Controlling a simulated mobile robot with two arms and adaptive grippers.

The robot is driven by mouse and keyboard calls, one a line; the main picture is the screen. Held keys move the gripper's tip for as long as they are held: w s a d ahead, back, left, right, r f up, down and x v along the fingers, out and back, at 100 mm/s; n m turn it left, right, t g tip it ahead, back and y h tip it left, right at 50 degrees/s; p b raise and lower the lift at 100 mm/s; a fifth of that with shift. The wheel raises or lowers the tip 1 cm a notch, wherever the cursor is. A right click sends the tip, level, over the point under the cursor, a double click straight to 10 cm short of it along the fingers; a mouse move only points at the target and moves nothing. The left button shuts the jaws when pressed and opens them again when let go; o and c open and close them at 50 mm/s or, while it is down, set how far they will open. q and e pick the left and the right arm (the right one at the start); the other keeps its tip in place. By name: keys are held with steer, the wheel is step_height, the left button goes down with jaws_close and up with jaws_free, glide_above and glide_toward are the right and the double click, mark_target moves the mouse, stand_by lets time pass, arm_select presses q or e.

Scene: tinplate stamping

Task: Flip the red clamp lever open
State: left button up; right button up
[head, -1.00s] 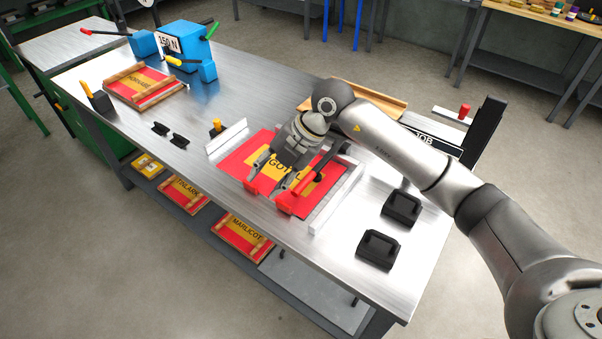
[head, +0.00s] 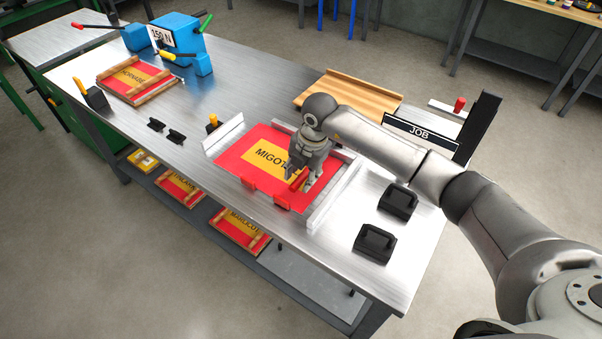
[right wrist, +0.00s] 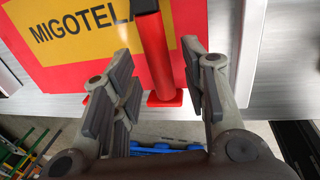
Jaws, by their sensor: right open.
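My right gripper (head: 306,176) is open over the lever. In the right wrist view its two fingers (right wrist: 160,65) stand apart on either side of the lever, with a visible gap on the right. Contact on the left is unclear. Part of the lever is hidden by the gripper in the head view. My left gripper is not in view.
A pale rail (head: 335,196) borders the sheet on the right, and a white upright plate (head: 223,132) stands on its left. Two black handled blocks (head: 398,202) sit to the right. A JOB sign (head: 419,133) and a wooden tray (head: 350,92) are behind.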

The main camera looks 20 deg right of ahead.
steer(key=shift+f, duration=0.45)
steer(key=shift+c, duration=0.3)
jaws_close()
steer(key=shift+r, duration=0.15)
